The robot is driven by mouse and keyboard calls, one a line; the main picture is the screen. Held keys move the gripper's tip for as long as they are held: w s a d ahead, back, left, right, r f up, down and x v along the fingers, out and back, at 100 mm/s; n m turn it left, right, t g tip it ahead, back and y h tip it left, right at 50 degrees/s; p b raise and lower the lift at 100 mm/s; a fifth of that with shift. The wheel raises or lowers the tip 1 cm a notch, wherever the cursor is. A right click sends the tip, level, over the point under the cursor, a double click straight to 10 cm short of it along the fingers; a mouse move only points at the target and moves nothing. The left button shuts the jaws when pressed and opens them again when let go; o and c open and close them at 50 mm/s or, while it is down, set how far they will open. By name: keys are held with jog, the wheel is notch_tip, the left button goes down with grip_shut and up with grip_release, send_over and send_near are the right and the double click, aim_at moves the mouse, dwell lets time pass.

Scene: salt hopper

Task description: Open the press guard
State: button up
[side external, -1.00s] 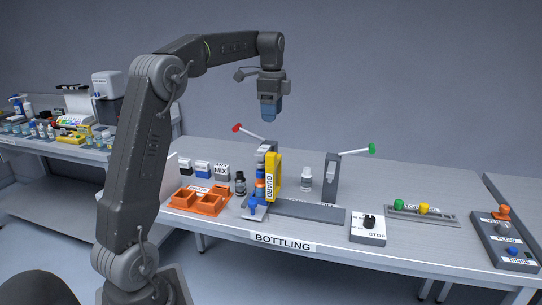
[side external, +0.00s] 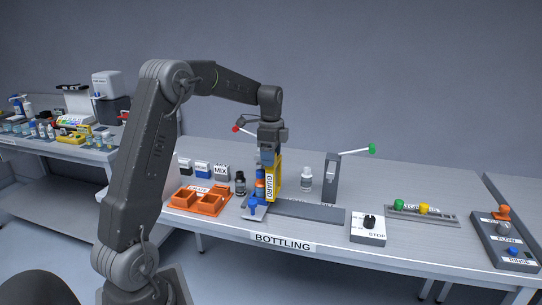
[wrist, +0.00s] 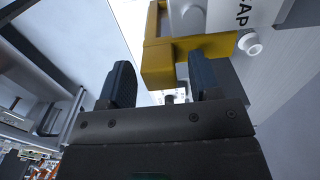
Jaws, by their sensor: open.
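The press guard (side external: 273,182) is a yellow upright panel with a GUARD label on the bottling line. My gripper (side external: 267,160) points down at the guard's top edge in the side view and partly hides the press head behind it. In the wrist view, my gripper (wrist: 160,80) has its two dark fingers apart. A yellow guard part (wrist: 185,52) shows just beyond them, partly across the gap and behind the right finger. I cannot tell whether they touch it.
A red-tipped lever (side external: 236,129) is left of my gripper; a green-tipped lever post (side external: 332,178) is to the right. A white bottle (side external: 306,179), a dark bottle (side external: 240,183) and an orange crate (side external: 200,202) stand nearby. The bench is clear behind the right post.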

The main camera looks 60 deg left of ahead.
jog(key=shift+f, duration=0.2)
grip_shut()
dwell(0.5)
